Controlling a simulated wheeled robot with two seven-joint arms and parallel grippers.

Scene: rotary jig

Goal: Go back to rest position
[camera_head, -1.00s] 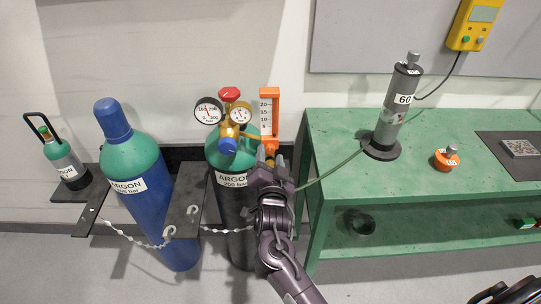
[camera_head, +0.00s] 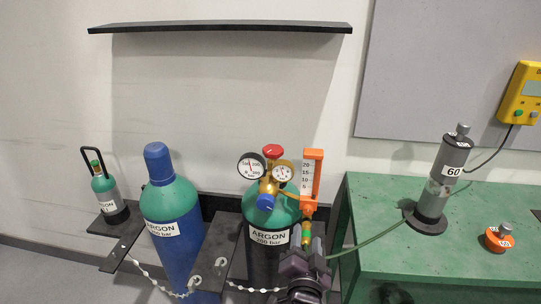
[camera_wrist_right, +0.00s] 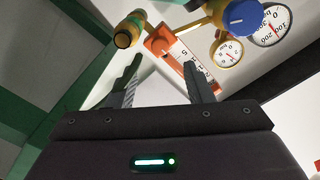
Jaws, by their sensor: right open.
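My right gripper (camera_head: 305,243) is low in the head view, in front of the right argon cylinder (camera_head: 264,250) and just below the orange flowmeter (camera_head: 311,178). In the right wrist view its two fingers (camera_wrist_right: 160,88) are apart with nothing between them. The flowmeter (camera_wrist_right: 180,62), the brass fitting (camera_wrist_right: 130,30), a blue knob (camera_wrist_right: 240,18) and two gauges show beyond the fingers. My left gripper is not in view.
A blue-capped argon cylinder (camera_head: 172,215) and a small cylinder (camera_head: 107,192) stand to the left, with white chains in front. A green bench (camera_head: 390,262) at right carries a grey column (camera_head: 441,180) and an orange-based weight (camera_head: 498,240). A green hose runs to the column. A black shelf (camera_head: 220,27) is above.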

